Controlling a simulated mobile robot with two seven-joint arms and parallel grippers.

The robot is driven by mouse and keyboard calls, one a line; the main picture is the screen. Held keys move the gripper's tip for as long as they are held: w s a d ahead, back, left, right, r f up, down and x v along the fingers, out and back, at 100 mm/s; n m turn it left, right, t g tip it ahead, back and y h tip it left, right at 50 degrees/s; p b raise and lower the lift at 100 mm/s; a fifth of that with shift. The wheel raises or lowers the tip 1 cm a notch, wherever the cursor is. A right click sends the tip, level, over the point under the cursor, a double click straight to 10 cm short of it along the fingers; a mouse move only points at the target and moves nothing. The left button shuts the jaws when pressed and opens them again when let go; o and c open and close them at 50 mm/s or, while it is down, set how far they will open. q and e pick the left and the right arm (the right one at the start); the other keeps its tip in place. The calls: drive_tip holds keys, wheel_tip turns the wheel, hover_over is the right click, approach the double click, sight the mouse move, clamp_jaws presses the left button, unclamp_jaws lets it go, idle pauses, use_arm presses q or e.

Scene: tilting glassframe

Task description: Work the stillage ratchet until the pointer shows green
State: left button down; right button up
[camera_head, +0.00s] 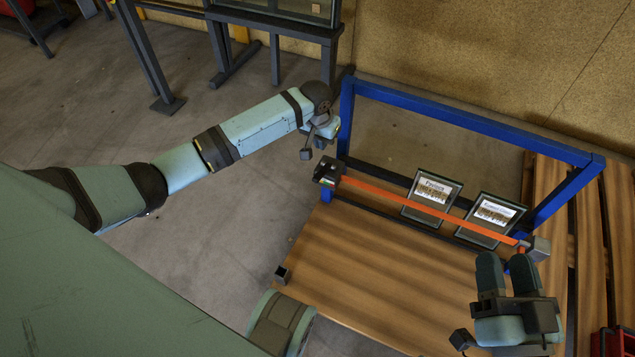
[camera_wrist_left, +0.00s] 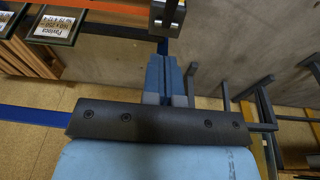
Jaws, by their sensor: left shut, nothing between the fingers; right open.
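The stillage ratchet (camera_head: 327,172) is a small dark box at the left end of an orange strap (camera_head: 410,204). A small green patch shows on it, but I cannot make out a pointer. My left gripper (camera_head: 331,128) is shut and empty, just beyond the ratchet in the head view. In the left wrist view, its closed blue fingers (camera_wrist_left: 166,75) point towards a grey metal bracket (camera_wrist_left: 167,14) with a hole, with no clear contact. My right gripper (camera_head: 507,272) is open at the lower right, near the strap's right end.
The stillage has a blue frame (camera_head: 470,118) and a wooden deck (camera_head: 370,270). Two framed label panels (camera_head: 432,197) (camera_head: 490,218) lean behind the strap. A dark metal stand (camera_head: 275,25) is at the back. Bare concrete floor lies left of the deck.

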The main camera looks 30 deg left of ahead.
sight(318, 175)
use_arm(q)
drive_tip(key=shift+w+a+r+g+b, duration=0.1)
drive_tip(key=shift+w+a+g+b, duration=0.25)
drive_tip(key=shift+w+a, duration=0.4)
use_arm(e)
drive_tip(key=shift+s+a+f+y, duration=0.1)
drive_tip(key=shift+s+y, duration=0.1)
drive_tip(key=shift+y, duration=0.1)
use_arm(q)
drive_tip(key=shift+s+a, duration=0.1)
use_arm(e)
drive_tip(key=shift+f, duration=0.1)
